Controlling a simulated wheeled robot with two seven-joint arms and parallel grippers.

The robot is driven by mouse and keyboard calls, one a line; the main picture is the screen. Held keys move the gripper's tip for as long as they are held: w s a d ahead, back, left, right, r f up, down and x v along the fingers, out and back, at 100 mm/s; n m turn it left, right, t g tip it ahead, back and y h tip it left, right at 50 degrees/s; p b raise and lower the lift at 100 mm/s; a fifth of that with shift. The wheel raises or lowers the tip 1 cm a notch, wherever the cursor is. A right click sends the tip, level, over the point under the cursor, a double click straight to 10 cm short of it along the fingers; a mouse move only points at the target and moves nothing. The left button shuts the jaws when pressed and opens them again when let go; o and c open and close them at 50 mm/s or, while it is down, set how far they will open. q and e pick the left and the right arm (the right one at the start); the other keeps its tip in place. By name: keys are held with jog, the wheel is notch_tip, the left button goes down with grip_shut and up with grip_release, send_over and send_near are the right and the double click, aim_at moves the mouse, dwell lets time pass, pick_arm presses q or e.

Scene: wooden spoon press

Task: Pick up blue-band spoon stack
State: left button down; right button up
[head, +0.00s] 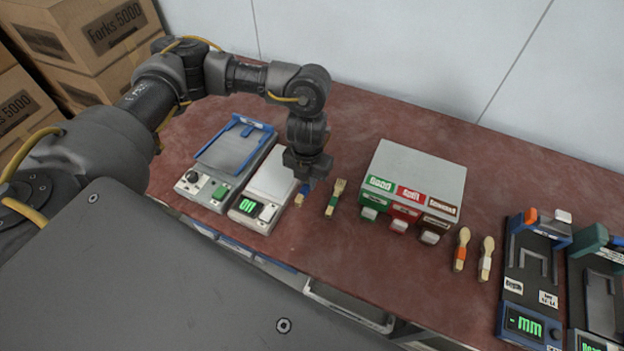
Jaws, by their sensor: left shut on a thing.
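The blue-band spoon stack (300,198) is at the table's middle left, just right of the white-topped scale. It shows a blue band and pale wooden ends. My left gripper (308,178) points down onto it from above and is shut on it. The gripper hides the upper part of the stack. I cannot tell whether the stack touches the table. A green-band wooden stack (335,198) lies just to its right, apart from the gripper. My right gripper is not in view.
A white-topped scale (272,172) and a blue-framed device (228,158) stand left. A grey dispenser box (415,175) with green, red and brown labels stands right. Beyond are an orange-band spoon (461,250), a white-band spoon (486,258) and a gauge (528,285). The back table is clear.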

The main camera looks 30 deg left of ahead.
pick_arm(q)
jog(key=s+r, duration=0.3)
jog(key=s, duration=0.2)
jog(key=s+d+r+b, duration=0.1)
jog(key=s+r, duration=0.2)
jog(key=s, duration=0.2)
jog(key=shift+s+d, duration=0.25)
jog(key=shift+s, duration=0.1)
jog(key=w+r+n, duration=0.4)
jog(key=w+n, duration=0.1)
jog(key=n, duration=0.7)
jog(key=w+r+n, duration=0.4)
jog(key=w+n, duration=0.1)
jog(key=n, duration=0.7)
jog(key=shift+w+a+n, duration=0.2)
jog(key=shift+a+n, duration=0.1)
